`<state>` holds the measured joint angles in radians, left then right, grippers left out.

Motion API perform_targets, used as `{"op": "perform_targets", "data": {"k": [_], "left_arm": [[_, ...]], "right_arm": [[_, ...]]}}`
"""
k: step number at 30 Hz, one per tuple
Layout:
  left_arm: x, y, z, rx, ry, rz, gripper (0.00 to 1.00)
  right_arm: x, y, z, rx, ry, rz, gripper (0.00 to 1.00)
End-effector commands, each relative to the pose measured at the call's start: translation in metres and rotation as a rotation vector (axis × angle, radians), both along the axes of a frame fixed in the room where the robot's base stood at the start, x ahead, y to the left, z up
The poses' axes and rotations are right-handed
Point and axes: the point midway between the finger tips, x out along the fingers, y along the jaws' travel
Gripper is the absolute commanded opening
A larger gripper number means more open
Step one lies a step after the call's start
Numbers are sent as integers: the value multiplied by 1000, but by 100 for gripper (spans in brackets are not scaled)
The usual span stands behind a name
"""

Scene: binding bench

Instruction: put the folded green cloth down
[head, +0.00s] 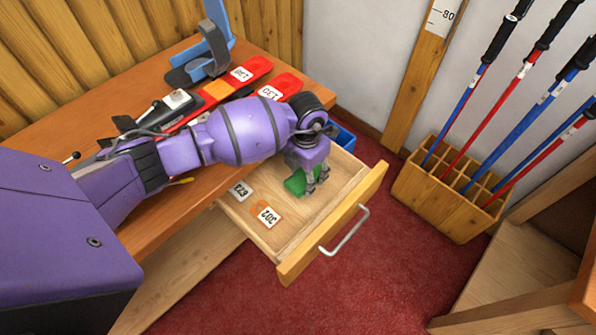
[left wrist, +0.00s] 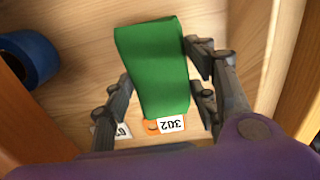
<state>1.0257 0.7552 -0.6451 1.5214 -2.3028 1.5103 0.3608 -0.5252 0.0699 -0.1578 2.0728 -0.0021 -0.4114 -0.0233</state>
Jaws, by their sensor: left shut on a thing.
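The folded green cloth (head: 295,182) is in my left gripper (head: 312,186), inside the outline of the open wooden drawer (head: 292,228). In the left wrist view the cloth (left wrist: 155,62) is a green slab between the two fingers of my left gripper (left wrist: 158,80), which is shut on it. I cannot tell whether the cloth touches the drawer floor. Its far side is partly hidden by the gripper in the head view. My right gripper is not in view.
In the drawer lie an orange tag marked 302 (head: 267,214) and another numbered tag (head: 240,190). A blue roll (left wrist: 28,58) shows in the left wrist view. The bench (head: 185,205) holds red ski pieces (head: 245,72). A pole rack (head: 440,200) stands right, on red carpet.

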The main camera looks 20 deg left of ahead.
Motion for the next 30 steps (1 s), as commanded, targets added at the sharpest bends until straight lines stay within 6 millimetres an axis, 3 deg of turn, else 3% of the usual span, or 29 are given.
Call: {"op": "perform_targets", "data": {"k": [7,13,24,25,28,30], "left_arm": [[14,-5,-14,0,-3,-1,30],[12,-4,-41,0,-2,-1,30],[12,-4,-45,1,-4,-1,30],[12,-4,-44,1,-4,-1,56],[12,-4,-44,1,-4,-1,69],[12,-4,-44,1,-4,-1,71]], "right_arm": [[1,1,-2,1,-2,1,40],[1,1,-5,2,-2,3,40],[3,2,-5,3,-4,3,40],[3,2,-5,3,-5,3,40],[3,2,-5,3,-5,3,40],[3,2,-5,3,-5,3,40]]}}
